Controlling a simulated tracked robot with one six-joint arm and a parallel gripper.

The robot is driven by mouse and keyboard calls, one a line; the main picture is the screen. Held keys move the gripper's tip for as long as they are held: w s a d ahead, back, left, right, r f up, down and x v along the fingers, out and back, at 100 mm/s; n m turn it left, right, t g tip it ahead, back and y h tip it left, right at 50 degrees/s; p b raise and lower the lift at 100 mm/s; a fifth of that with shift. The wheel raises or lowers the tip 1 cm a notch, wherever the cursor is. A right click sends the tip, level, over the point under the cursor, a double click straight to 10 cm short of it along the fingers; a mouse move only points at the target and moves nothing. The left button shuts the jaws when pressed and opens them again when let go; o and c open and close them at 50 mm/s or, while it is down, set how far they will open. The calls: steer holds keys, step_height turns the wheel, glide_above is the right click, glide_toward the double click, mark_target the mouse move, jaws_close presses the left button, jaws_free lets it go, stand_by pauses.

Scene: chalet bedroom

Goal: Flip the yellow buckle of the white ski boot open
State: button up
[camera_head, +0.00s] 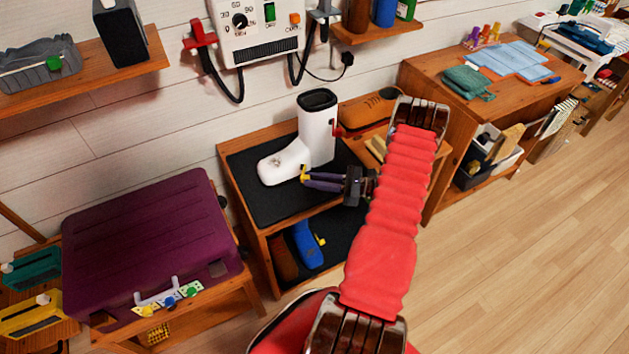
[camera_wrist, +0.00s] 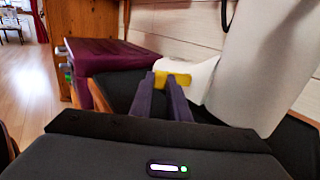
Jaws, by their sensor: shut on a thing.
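The white ski boot (camera_head: 316,130) stands upright on the dark mat (camera_head: 262,196) of a wooden shelf unit, its toe to the left. It also shows in the wrist view (camera_wrist: 262,70), with its tall shaft at the right. The yellow buckle (camera_head: 304,171) is low on the near side of the boot. It shows in the wrist view (camera_wrist: 178,79) at my fingertips. My gripper (camera_head: 306,179) reaches in from the right with its two purple fingers. In the wrist view the fingers (camera_wrist: 168,84) are shut on the yellow buckle and partly cover it. A red part (camera_head: 338,131) shows on the boot's back.
An orange case (camera_head: 368,108) lies behind the boot to the right. A blue boot (camera_head: 307,244) is on the lower shelf. A purple suitcase (camera_head: 145,245) stands to the left, and a wall control box (camera_head: 258,30) hangs above. The floor at the right is clear.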

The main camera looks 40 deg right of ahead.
jaws_close()
steer(key=shift+d, duration=0.15)
steer(key=shift+d+n+g+y, duration=0.3)
steer(key=shift+n+g+y, duration=0.25)
steer(key=shift+y, duration=0.1)
steer(key=shift+d+n+g+y, duration=0.25)
steer(key=shift+n+g+y, duration=0.3)
steer(key=shift+y, duration=0.1)
steer(key=o, duration=0.8)
jaws_free()
steer(key=shift+c, duration=0.2)
steer(key=shift+s, duration=0.1)
steer(key=v, duration=1.3)
steer(key=shift+s+d, duration=0.25)
steer(key=shift+s, duration=0.05)
